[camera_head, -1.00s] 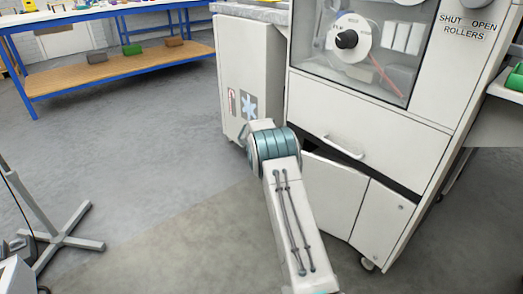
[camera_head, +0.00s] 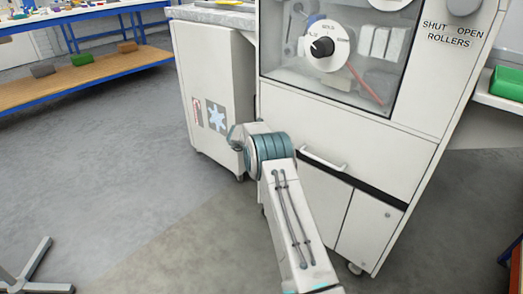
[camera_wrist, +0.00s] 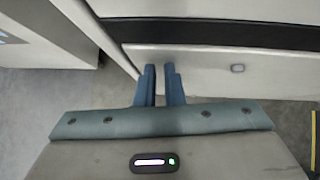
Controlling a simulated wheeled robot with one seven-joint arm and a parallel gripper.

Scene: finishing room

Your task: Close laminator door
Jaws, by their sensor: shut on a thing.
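The laminator (camera_head: 345,120) is a tall white machine with a clear window above and a pair of low doors below a dark strip. Its left lower door (camera_head: 322,200) is partly hidden by my arm and looks nearly flush with the right lower door (camera_head: 370,228). In the wrist view a pale door panel (camera_wrist: 205,72) with a small lock lies just ahead of my gripper (camera_wrist: 160,72). The blue fingers are close together at the panel's left part, seemingly shut on the door; the contact is not clear.
A white cabinet (camera_head: 212,90) stands left of the laminator. A blue-framed bench (camera_head: 85,75) with loose blocks is at the back left. A metal stand foot (camera_head: 38,270) lies at the lower left. Grey floor between is clear.

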